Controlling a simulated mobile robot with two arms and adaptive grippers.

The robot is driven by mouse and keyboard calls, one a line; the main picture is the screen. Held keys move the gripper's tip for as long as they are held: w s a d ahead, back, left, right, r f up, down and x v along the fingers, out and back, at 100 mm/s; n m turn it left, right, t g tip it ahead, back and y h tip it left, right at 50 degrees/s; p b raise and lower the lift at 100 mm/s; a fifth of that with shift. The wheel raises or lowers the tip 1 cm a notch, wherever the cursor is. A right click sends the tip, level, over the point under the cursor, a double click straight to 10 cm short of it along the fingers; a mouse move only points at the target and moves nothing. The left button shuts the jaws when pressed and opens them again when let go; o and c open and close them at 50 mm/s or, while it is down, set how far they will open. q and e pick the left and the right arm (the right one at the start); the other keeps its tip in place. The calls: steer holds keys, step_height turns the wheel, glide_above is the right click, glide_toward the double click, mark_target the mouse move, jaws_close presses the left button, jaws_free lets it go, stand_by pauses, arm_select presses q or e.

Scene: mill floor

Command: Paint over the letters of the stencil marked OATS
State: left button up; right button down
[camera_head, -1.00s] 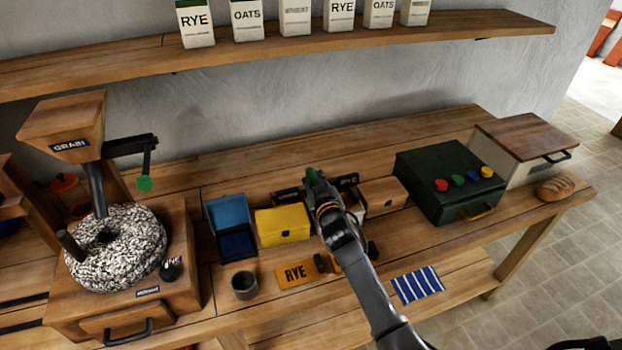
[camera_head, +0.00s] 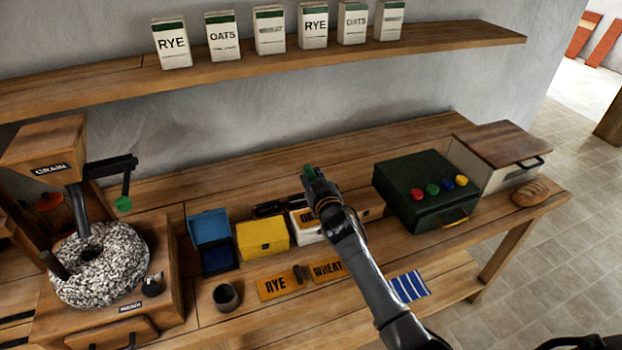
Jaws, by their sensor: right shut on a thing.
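My right gripper (camera_head: 316,180) is above the back of the workbench, its arm coming in from the lower right. It is shut on a small green thing (camera_head: 310,171), mostly hidden by the fingers. Just below it in the picture, an orange plate (camera_head: 308,216) with dark letters starting with O, probably the OATS stencil, is at a white box (camera_head: 304,232); my arm hides its right part. The orange RYE stencil (camera_head: 272,287) and WHEAT stencil (camera_head: 328,270) lie near the bench's front. My left gripper is not in view.
A yellow box (camera_head: 262,238), an open blue box (camera_head: 210,227) and a grey cup (camera_head: 226,296) stand left of my arm. A green box with coloured knobs (camera_head: 425,205) is at right. The grain mill (camera_head: 100,265) stands at left. A shelf with packets (camera_head: 300,63) runs above.

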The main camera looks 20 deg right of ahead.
steer(key=shift+r, duration=0.6)
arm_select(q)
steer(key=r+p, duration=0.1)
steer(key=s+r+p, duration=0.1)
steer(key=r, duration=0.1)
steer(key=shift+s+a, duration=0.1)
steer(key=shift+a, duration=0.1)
arm_select(e)
step_height(320, 180, up, 2)
steer(key=shift+d+r, duration=0.1)
steer(key=shift+r, duration=0.1)
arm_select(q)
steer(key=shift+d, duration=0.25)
arm_select(e)
steer(key=shift+d+f, duration=0.1)
